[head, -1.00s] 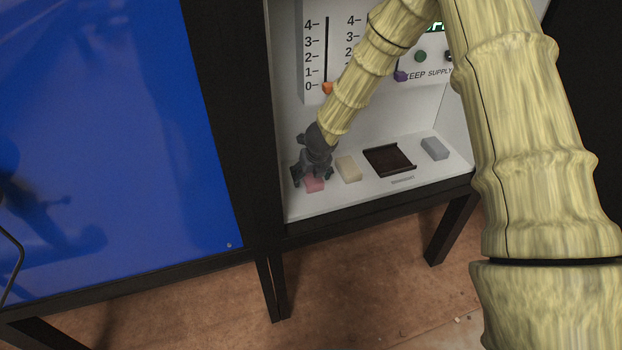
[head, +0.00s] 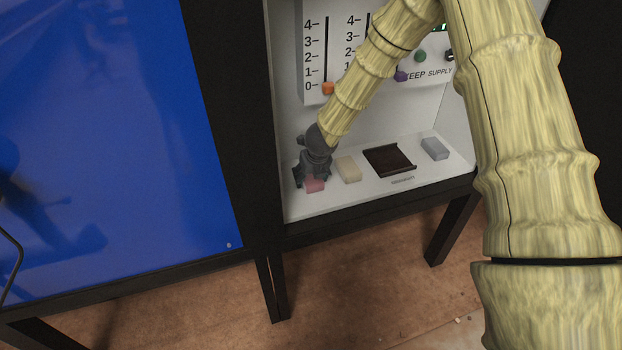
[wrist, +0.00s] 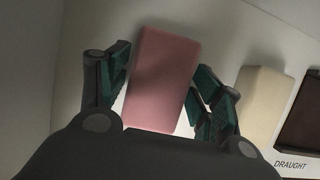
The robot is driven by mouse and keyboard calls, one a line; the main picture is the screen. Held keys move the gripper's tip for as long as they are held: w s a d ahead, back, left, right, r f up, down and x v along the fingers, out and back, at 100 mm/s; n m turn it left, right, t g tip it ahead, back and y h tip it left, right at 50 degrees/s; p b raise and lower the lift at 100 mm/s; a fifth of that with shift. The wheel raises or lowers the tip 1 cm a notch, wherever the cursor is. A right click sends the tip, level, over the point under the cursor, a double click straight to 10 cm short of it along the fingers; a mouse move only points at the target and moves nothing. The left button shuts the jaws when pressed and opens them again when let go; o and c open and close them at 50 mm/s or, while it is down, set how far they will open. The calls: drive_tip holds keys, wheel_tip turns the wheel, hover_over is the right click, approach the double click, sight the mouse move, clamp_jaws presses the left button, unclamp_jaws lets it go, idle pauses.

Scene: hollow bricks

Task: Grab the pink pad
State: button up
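The pink pad (head: 315,186) lies on the white shelf at its left end, partly hidden by my gripper in the head view. In the wrist view the pink pad (wrist: 161,80) lies lengthwise between my gripper's two fingers. My gripper (head: 312,178) is over the pad, pointing down. In the wrist view my gripper (wrist: 163,92) is open, with one teal-lined finger on each side of the pad. A narrow gap shows at the left finger; the right finger is close to the pad's edge, and I cannot tell if it touches.
A cream pad (head: 348,169) stands just right of the pink one. Beyond it are a dark brown tray (head: 388,160) and a grey pad (head: 435,148). A panel with sliders (head: 328,60) rises behind. A blue board (head: 110,130) is at left.

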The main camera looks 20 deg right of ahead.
drive_tip(key=shift+s+f, duration=0.1)
drive_tip(key=c, duration=0.4)
